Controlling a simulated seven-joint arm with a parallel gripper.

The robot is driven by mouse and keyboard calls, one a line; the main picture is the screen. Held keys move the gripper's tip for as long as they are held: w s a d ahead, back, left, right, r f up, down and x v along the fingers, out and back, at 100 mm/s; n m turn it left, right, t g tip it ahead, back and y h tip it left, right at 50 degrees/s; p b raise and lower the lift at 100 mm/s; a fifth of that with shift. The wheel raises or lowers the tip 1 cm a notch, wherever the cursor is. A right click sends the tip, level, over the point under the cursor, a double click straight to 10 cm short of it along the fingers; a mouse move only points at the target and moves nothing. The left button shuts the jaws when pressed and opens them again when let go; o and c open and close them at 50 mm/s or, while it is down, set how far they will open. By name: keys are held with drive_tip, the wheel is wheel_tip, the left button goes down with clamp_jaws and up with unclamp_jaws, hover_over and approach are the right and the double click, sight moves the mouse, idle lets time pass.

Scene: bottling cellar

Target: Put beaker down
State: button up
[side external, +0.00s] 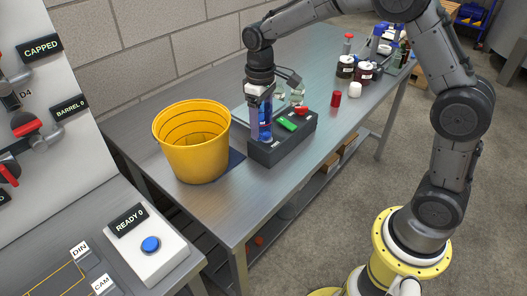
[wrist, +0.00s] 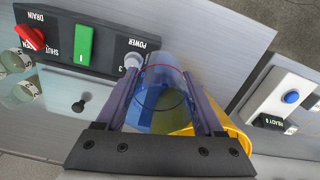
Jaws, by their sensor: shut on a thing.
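A clear beaker (wrist: 160,76) with a thin red ring line is between the fingers of my gripper (wrist: 162,90) in the wrist view. Blue shows through its wall; I cannot tell whether that is contents or the surface behind. In the side view my gripper (side external: 262,126) points down, shut on the beaker, beside a black control box (side external: 283,139) and close to the yellow bucket (side external: 194,155). The fingers partly hide the beaker there, and I cannot tell whether its base touches anything.
The control box carries a green switch (side external: 288,123) and a red knob (side external: 301,111). Glassware stands behind the box. A red cap-like piece (side external: 336,99), a white one (side external: 355,90) and dark jars (side external: 363,73) stand farther right.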

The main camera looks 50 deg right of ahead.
sight(269, 132)
drive_tip(key=w+m, duration=0.1)
drive_tip(key=w+d+r+m, duration=0.1)
drive_tip(key=m, duration=0.1)
drive_tip(key=shift+w, duration=0.2)
drive_tip(key=shift+w+r+m, duration=0.15)
drive_tip(key=shift+r+m, duration=0.15)
drive_tip(key=shift+m, duration=0.4)
drive_tip(key=shift+a+m, duration=0.1)
drive_tip(key=shift+m, duration=0.4)
drive_tip(key=s+f+n, duration=0.2)
drive_tip(key=s+f, duration=0.1)
drive_tip(key=s, duration=0.1)
drive_tip(key=shift+f+n, duration=0.3)
drive_tip(key=shift+n, duration=0.1)
drive_tip(key=d, duration=0.6)
drive_tip(key=shift+f, duration=0.2)
drive_tip(key=shift+n, duration=0.3)
drive_tip(key=a, duration=0.5)
drive_tip(key=shift+s+a, duration=0.15)
drive_tip(key=shift+a, duration=0.35)
drive_tip(key=shift+s+f+n, duration=0.15)
drive_tip(key=shift+n, duration=0.35)
drive_tip(key=s+a+r+n, duration=0.3)
drive_tip(key=s+a+n, duration=0.9)
drive_tip(key=s+n, duration=0.1)
drive_tip(key=shift+s+r+n, duration=0.4)
drive_tip(key=shift+s, duration=0.5)
